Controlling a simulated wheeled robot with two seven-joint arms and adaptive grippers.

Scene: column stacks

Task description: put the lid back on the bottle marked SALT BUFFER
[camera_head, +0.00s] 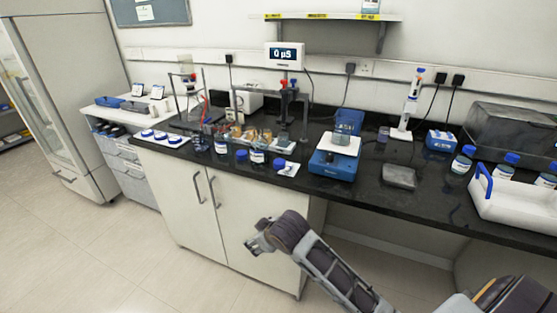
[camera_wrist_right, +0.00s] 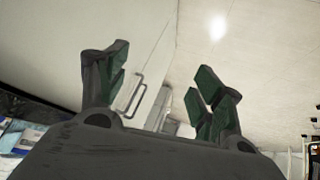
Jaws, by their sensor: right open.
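The words SALT BUFFER are too small to read on any bottle. Small white-labelled bottles stand near the bench's front edge in the head view, one at the left (camera_head: 221,146) and one in the middle (camera_head: 257,157). Between them is a small blue piece (camera_head: 241,155) that looks like a lid or a capped jar. Another blue piece (camera_head: 279,162) is beside a white card. My right gripper (camera_head: 255,240) is in front of the cabinet doors, below the benchtop and away from the bottles. Its fingers are apart and empty in the right wrist view (camera_wrist_right: 160,85). My left gripper is not in view.
Blue-topped items (camera_head: 174,140) sit on white pads at the left. A stand rig and a blue instrument (camera_head: 333,162) occupy the middle. Blue-capped bottles (camera_head: 463,160) and a white carrier (camera_head: 515,203) are at right. Bare black bench (camera_head: 430,200) lies beside the grey tray (camera_head: 400,176).

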